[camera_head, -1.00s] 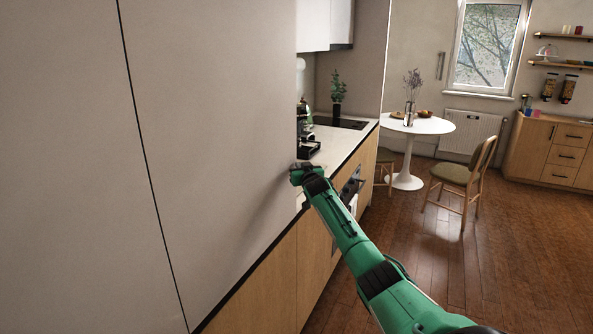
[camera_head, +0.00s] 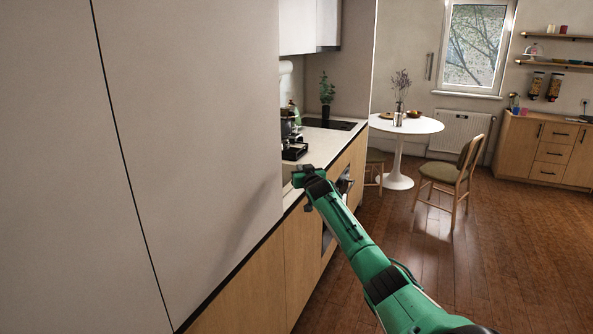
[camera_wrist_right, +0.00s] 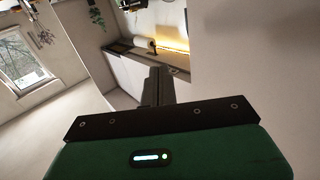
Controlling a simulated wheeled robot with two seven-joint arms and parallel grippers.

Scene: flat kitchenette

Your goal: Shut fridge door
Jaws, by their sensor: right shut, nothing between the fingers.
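A tall, plain grey-white door panel (camera_head: 200,130) fills the left of the head view. A thin dark seam parts it from another panel (camera_head: 60,200) at its left, and it looks about flush with that panel. No handle shows, and I cannot tell whether it stands slightly ajar. My right gripper (camera_head: 298,178) is just right of the panel's right edge, with a small gap in the picture. Its fingers are shut and empty in the right wrist view (camera_wrist_right: 158,86), where a pale flat surface (camera_wrist_right: 245,60) stands at the right. My left gripper is not in view.
A counter (camera_head: 330,145) with wooden cabinet fronts (camera_head: 300,245) runs behind my right gripper. A black appliance (camera_head: 292,140) and a plant (camera_head: 327,92) stand on it. A round white table (camera_head: 425,126) and a chair (camera_head: 455,172) stand farther back. The wooden floor at right is clear.

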